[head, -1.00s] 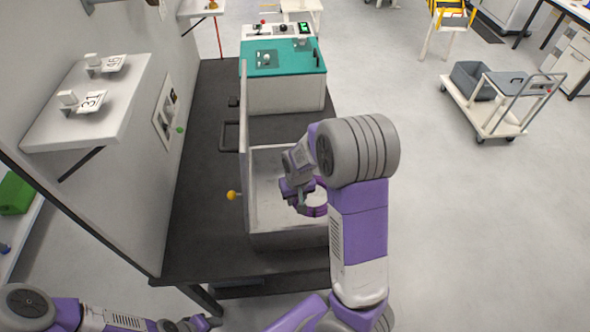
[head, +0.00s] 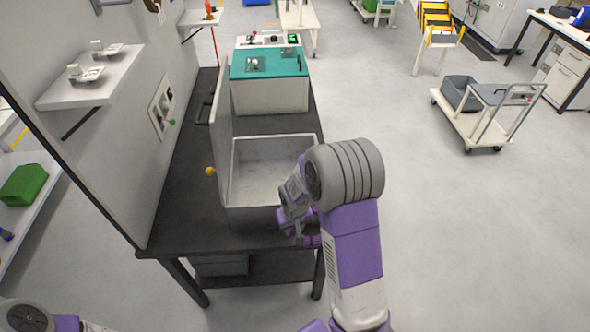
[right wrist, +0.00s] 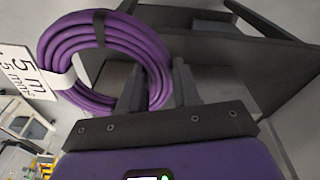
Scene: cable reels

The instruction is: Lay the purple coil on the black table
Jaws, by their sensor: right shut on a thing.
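My right gripper (head: 293,232) is shut on the purple coil (head: 313,241), near the front right corner of the black table (head: 185,215). In the right wrist view the coil (right wrist: 110,38) is a ring of several turns with a black band and a white printed tag. Its near side lies between the fingers (right wrist: 158,88). My arm hides part of it in the head view, and I cannot tell whether it touches the table. Only a bit of my left arm shows at the lower left; its gripper is out of view.
An open grey box (head: 265,180) with its lid raised on the left stands on the table beside my right gripper. A teal-topped machine (head: 268,80) stands behind it. A wall with a white shelf (head: 95,85) borders the left.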

